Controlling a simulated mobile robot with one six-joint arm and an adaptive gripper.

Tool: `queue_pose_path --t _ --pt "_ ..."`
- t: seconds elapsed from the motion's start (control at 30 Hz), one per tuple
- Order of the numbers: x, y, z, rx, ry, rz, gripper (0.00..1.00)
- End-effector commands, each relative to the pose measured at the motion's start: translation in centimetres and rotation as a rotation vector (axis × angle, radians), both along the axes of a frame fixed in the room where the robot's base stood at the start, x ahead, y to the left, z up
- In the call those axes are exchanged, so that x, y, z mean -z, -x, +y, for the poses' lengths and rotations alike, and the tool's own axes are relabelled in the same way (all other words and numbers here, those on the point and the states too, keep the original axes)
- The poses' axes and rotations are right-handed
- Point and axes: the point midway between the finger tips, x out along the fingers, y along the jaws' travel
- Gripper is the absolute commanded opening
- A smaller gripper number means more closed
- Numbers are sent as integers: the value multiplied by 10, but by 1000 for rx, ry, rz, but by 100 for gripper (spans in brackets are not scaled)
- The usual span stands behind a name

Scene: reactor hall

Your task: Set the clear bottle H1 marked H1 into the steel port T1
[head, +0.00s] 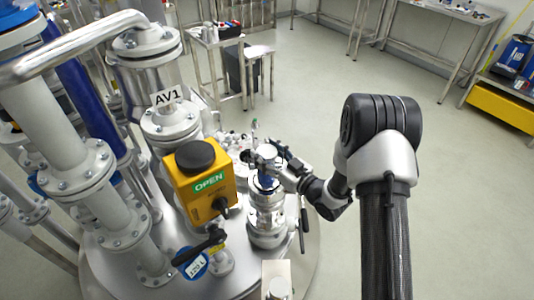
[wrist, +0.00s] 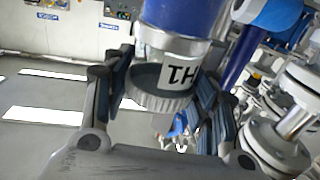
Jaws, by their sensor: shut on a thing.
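A yellow box (head: 200,182) marked OPEN stands close on the left, with a black lever (head: 200,246) below it. The AV1 pipework (head: 168,120) rises behind. A steel table (head: 225,45) stands at the back.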

Motion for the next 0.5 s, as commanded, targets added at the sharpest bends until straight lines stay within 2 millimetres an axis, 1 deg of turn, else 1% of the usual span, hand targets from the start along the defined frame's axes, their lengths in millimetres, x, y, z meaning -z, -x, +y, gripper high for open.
queue_pose_path --t 0.5 --pt "6 0 0 0 0 -4 0"
